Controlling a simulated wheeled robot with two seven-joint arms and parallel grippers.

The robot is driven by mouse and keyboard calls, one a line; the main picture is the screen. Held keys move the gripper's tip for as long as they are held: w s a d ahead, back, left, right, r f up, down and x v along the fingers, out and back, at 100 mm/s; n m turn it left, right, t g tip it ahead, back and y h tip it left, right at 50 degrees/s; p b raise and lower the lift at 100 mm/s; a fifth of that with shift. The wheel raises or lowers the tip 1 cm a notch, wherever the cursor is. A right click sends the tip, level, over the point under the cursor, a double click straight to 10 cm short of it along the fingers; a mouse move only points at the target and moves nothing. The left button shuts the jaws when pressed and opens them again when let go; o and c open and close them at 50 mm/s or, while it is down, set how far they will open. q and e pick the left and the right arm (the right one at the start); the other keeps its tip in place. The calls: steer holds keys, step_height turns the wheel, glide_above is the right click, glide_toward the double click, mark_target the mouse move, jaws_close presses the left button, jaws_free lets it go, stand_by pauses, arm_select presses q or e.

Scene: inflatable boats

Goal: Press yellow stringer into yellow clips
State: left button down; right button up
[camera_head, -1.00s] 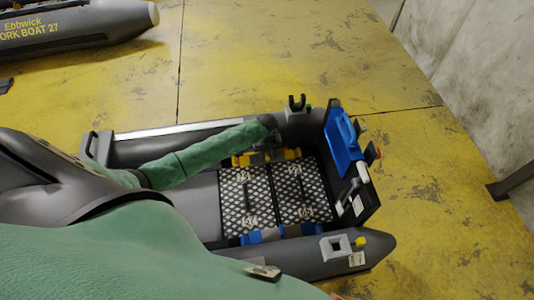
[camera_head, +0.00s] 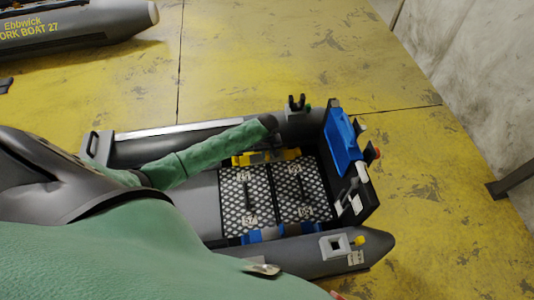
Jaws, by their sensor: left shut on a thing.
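The yellow stringer (camera_head: 291,154) lies along the far edge of the patterned floor panels inside the grey boat. My left gripper (camera_head: 268,152) is at its middle, at the end of the green-sleeved arm, and is shut on it; the fingers are small and partly hidden. The yellow clips cannot be told apart from the stringer at this size, so I cannot tell whether it is seated. My right gripper is not in view.
Two floor panels (camera_head: 274,191) lie in the boat, with a blue stringer (camera_head: 270,235) along their near edge. The grey tubes (camera_head: 355,260) stand up around the floor. Another boat (camera_head: 75,28) lies at the far left.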

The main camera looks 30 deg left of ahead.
mark_target(267, 153)
arm_select(q)
steer(key=shift+f, duration=0.2)
steer(key=c, duration=1.3)
jaws_free()
steer(key=shift+r+b, duration=0.4)
steer(key=shift+r, duration=0.1)
step_height(267, 153, up, 5)
steer(key=shift+r+b, duration=0.1)
steer(key=shift+b, duration=0.75)
steer(key=shift+r, duration=0.8)
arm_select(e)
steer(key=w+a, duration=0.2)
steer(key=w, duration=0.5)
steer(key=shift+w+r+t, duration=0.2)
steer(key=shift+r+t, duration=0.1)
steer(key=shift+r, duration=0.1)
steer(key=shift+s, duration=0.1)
